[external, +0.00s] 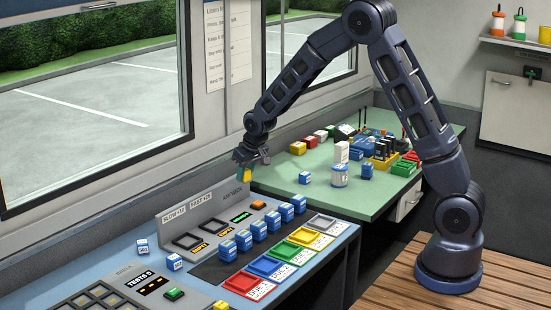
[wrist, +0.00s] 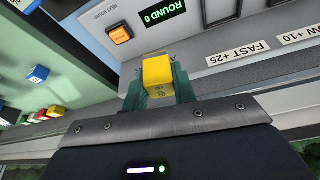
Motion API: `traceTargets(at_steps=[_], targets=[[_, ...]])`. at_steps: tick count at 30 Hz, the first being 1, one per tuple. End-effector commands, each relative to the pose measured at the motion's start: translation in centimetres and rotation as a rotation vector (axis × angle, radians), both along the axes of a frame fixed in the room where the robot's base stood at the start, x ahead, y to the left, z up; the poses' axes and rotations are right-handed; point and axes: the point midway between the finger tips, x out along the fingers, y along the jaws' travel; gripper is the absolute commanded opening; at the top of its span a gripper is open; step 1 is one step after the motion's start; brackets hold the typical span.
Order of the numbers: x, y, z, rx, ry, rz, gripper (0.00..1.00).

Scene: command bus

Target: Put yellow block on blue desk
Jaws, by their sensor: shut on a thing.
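My gripper (external: 246,168) is shut on a yellow block (external: 243,176). It holds the block in the air around the upper right end of the grey console panel at the back of the blue desk (external: 200,271). In the wrist view, the yellow block (wrist: 157,73) sits between the two greenish fingers, with small dark print on its near face. The blue desk fills the lower left of the external view, and its near left part is cut off by the frame.
The grey panel (external: 176,214) stands up along the desk's back. Several blue-and-white blocks (external: 243,238) and coloured trays (external: 268,265) crowd the desk's right part. A green desk (external: 280,190) with more blocks is behind. Some bare blue surface shows at the left.

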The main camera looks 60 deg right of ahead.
Motion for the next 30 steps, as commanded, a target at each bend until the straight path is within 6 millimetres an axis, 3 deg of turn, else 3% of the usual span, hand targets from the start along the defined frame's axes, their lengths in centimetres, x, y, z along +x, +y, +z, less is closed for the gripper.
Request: traceTargets(at_steps=[9,21,26,30], targets=[[0.1,0.1,0.6,-0.002,-0.020,-0.116,0.00],[0.2,-0.2,0.7,-0.002,-0.022,-0.129,0.00],[1.3,-2.2,0.8,-0.001,-0.024,-0.134,0.00],[3.2,-6.0,1.1,-0.002,-0.024,-0.136,0.00]])
